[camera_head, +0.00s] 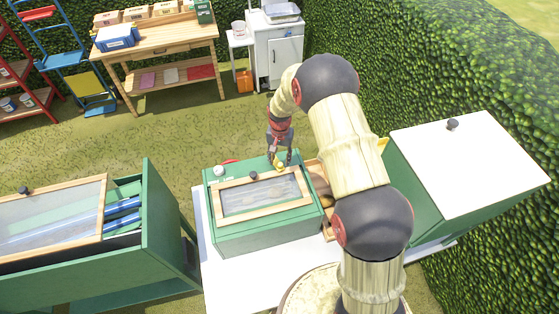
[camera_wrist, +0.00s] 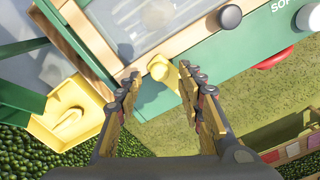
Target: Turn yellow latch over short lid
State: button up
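A green box (camera_head: 262,240) stands on the white table, with a wood-framed glass lid (camera_head: 235,213) on top that carries a dark knob. The lid lies flat on the box. A yellow latch (camera_head: 279,165) sits at the lid's far edge; in the wrist view the latch (camera_wrist: 167,75) has a round pale-yellow end by the frame and an arm pointing away from the lid. My gripper (camera_head: 280,152) is just above the latch. In the wrist view my gripper (camera_wrist: 162,82) is open, with one finger on each side of the latch; contact cannot be told.
A white knob (camera_head: 219,171) and a red round part (camera_head: 229,161) are at the box's far left. A green bin with a glass lid (camera_head: 50,220) stands left. A white-topped green box (camera_head: 468,160) stands right. A yellow tray (camera_wrist: 70,115) is beside the box.

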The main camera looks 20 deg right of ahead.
jog(key=shift+f, duration=1)
jog(key=shift+c, duration=1.2)
grip_shut()
